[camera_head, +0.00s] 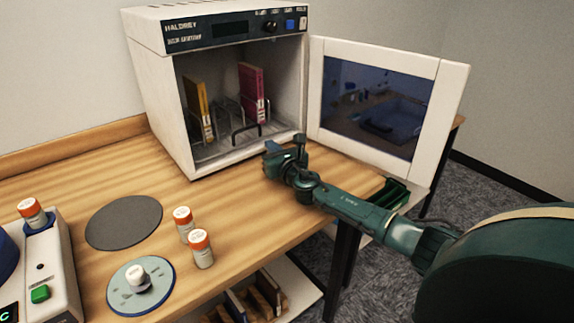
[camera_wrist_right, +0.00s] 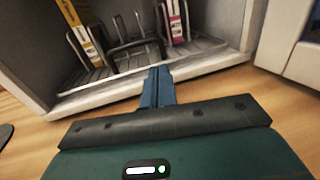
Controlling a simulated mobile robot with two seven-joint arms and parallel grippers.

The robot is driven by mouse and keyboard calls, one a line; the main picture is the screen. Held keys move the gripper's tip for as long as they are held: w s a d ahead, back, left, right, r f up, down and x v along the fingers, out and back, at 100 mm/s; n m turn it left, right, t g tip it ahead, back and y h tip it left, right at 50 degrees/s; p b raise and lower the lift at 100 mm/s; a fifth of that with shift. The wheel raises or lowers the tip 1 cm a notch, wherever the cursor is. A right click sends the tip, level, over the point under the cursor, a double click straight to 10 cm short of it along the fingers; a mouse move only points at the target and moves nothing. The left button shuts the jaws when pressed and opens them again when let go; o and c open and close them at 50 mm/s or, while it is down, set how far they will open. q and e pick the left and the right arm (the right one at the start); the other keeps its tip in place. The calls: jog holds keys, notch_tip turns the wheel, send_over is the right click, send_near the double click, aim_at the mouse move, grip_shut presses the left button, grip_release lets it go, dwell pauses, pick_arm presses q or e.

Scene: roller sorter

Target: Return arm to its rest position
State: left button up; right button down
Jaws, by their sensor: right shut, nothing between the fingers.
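My right arm comes in from the right in the head view. Its gripper (camera_head: 285,152) is in front of the open white cabinet (camera_head: 160,95), low near the right end of its front edge, above the wooden table. In the right wrist view the gripper's fingers (camera_wrist_right: 158,85) are together with nothing between them, pointing at the cabinet's front lip. A yellow book-like item (camera_head: 198,108) and a magenta one (camera_head: 252,92) stand upright in a wire rack (camera_head: 240,120) inside the cabinet. My left gripper is not in view.
The cabinet door (camera_head: 455,95) stands wide open to the right, behind my right arm. Orange-capped bottles (camera_head: 184,225) (camera_head: 201,250) stand on the table, near a grey disc (camera_head: 124,222) and a round plate (camera_head: 160,297). A machine with a green button (camera_head: 40,293) is at the left.

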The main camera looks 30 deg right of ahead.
jog(key=s, duration=0.7)
jog(key=shift+s+a+f, duration=0.15)
jog(key=shift+a+f, duration=0.05)
jog(key=shift+a, duration=0.05)
jog(key=shift+s, duration=0.1)
